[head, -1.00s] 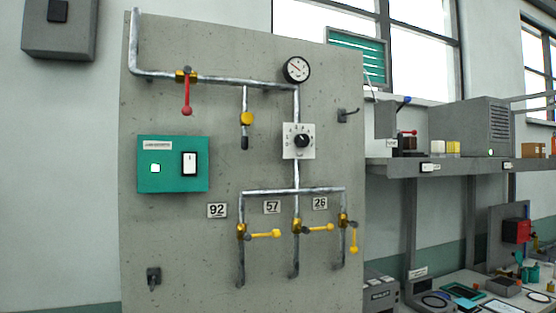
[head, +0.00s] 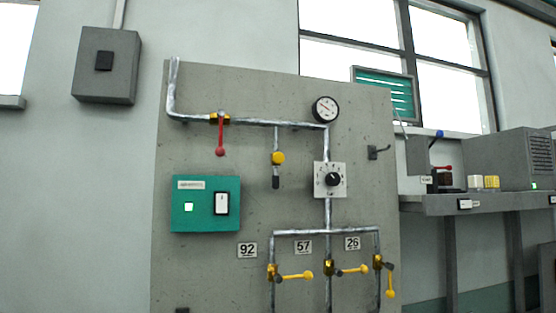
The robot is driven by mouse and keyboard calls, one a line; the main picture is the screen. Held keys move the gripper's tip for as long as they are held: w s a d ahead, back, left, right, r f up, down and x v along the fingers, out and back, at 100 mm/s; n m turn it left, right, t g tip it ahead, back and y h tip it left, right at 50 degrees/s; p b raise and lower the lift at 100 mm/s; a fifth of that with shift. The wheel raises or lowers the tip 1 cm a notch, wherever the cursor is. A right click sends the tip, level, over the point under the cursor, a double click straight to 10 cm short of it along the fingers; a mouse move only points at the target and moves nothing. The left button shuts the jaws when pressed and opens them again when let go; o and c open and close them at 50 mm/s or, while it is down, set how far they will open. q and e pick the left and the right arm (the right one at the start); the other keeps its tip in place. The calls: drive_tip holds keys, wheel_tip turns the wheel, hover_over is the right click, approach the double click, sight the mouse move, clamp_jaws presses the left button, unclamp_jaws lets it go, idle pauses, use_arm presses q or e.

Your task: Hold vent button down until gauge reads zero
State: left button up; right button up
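The gauge (head: 325,109) is a round white dial with a black rim at the top right of the pipework on a grey panel (head: 200,270). Its needle is too small to read. A yellow round knob (head: 278,158) sits on a short pipe stub below the upper pipe, with a dark end (head: 276,182) beneath it; I cannot tell whether this is the vent button. Neither of my grippers shows in the head view.
A red-handled valve (head: 220,135), a green switch box (head: 205,203) with a lit green lamp, and a dial selector (head: 332,179) are on the panel. Yellow-handled valves (head: 296,276) line the bottom beneath number plates. A shelf (head: 480,203) stands at right.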

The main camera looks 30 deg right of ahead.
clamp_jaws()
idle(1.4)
